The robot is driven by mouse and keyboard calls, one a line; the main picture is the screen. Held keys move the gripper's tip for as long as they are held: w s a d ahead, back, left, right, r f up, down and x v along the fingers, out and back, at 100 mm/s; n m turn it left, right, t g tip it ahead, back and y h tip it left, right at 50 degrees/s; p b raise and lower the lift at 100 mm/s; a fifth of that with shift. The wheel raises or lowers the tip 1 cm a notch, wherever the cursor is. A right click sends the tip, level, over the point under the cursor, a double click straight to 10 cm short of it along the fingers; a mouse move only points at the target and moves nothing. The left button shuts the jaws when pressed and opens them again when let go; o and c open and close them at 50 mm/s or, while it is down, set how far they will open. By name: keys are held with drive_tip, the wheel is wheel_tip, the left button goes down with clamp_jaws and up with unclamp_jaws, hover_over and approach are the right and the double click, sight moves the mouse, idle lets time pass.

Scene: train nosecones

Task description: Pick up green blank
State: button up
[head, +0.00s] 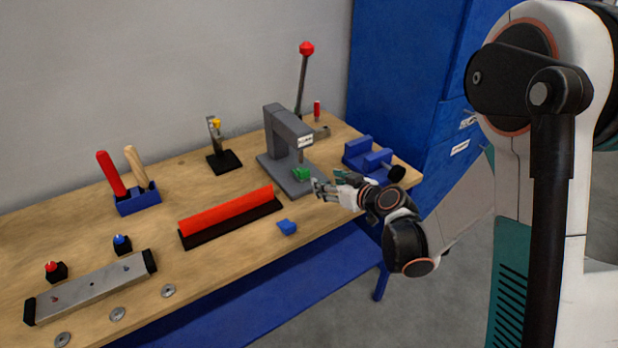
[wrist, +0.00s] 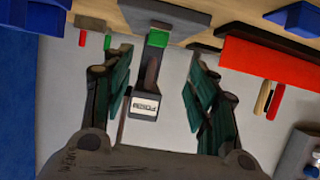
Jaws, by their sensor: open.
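The green blank (head: 300,174) is a small block on the base of the grey press (head: 281,128), under its head. In the wrist view, which looks upside down, the green blank (wrist: 157,39) shows between the fingers and beyond them. My gripper (head: 327,184) is just right of the blank in the head view, with its fingers pointing at the press. In the wrist view my gripper (wrist: 160,58) is open and empty, with one finger on either side of the blank. The fingers do not appear to touch it.
A blue vise-like fixture (head: 368,155) stands close behind my gripper. The press's lever has a red knob (head: 306,48). Bare tabletop (head: 325,216) shows near the front edge.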

drive_tip(key=b, duration=0.2)
approach(304, 170)
drive_tip(key=shift+w+a+f, duration=0.9)
drive_tip(key=shift+w+f, duration=0.1)
drive_tip(key=shift+f, duration=0.05)
drive_tip(key=shift+w+r+b+x, duration=0.15)
drive_tip(key=shift+b+x, duration=0.1)
drive_tip(key=shift+x, duration=0.65)
drive_tip(key=shift+r+b+x, duration=0.15)
drive_tip(key=shift+b+x, duration=0.15)
drive_tip(key=shift+x, duration=0.6)
drive_tip(key=shift+w+r+b+x, duration=0.15)
drive_tip(key=shift+b+x, duration=0.1)
drive_tip(key=shift+x, duration=0.65)
drive_tip(key=c, duration=1.1)
drive_tip(key=shift+c, duration=0.2)
drive_tip(key=shift+r, duration=0.15)
